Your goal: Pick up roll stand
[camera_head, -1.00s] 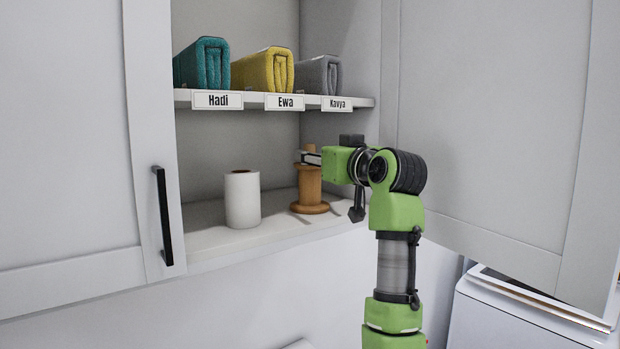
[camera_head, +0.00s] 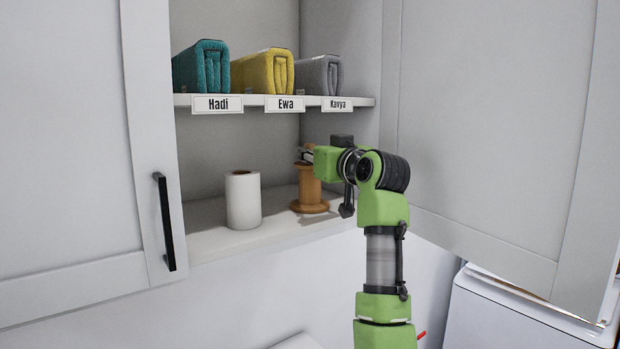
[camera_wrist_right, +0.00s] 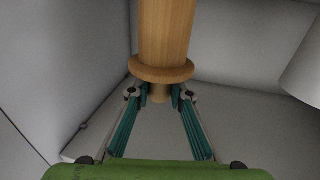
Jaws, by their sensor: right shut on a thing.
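The wooden roll stand (camera_head: 310,187) stands upright on the lower cabinet shelf, with a round base and a flange near its top. My right gripper (camera_head: 306,154) comes in from the right at the top of the stand. In the right wrist view the stand (camera_wrist_right: 166,35) shows its shaft, the flange and a small knob. My right gripper's fingers (camera_wrist_right: 160,92) are shut on that knob, one on each side. The stand's base looks still on the shelf. My left gripper is not in view.
A white paper roll (camera_head: 243,200) stands left of the stand. Teal, yellow and grey towels lie on the labelled upper shelf (camera_head: 360,101). The open right cabinet door (camera_head: 480,120) is beside my right arm. A white appliance (camera_head: 500,315) is at lower right.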

